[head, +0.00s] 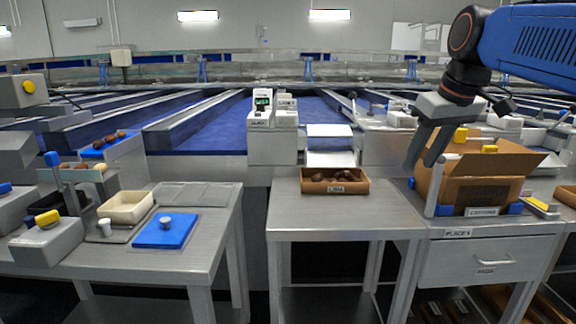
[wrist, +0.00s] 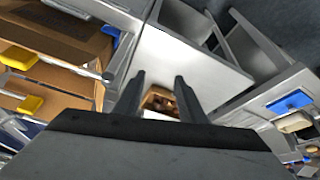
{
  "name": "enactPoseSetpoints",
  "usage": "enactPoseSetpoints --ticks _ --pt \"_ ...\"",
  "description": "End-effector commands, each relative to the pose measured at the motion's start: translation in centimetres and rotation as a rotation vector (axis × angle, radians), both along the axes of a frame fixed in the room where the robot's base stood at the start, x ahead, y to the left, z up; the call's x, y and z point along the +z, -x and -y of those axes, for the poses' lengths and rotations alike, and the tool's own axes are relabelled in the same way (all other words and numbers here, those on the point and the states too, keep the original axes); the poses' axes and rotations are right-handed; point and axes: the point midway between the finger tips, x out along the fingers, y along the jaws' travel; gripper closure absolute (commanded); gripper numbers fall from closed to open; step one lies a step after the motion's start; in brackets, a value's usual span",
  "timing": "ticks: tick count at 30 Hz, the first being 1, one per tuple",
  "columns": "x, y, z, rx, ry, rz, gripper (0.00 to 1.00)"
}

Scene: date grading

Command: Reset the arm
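My gripper (head: 428,152) hangs from my blue arm at the upper right of the head view, in front of the open cardboard carton (head: 468,190). Its two fingers are apart with nothing between them, and they point down. In the wrist view the gripper (wrist: 164,82) also shows its two dark fingers spread. The brown crate of dates (wrist: 158,101) shows beyond them, well apart from the fingers. In the head view that crate (head: 335,187) stands on the middle table and holds several dark dates.
The carton stands on the right bench with yellow and blue pieces around it. The left table holds a cream tray (head: 126,207), a blue board (head: 165,231) with a grey knob, and a grey device. The front of the middle table (head: 345,218) is clear.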

Motion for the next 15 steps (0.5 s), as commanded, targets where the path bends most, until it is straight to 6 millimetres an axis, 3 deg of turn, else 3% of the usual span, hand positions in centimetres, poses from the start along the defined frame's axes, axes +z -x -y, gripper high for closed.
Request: enactPoseSetpoints --ticks 1,8,15 --pt "-1.8 1.8 -0.1 -0.022 -0.002 -0.001 0.63" --pt "-10.4 8.5 -0.2 -0.133 -0.011 0.001 0.63" --pt "-20.3 15.4 -0.1 -0.234 -0.021 0.008 0.63"
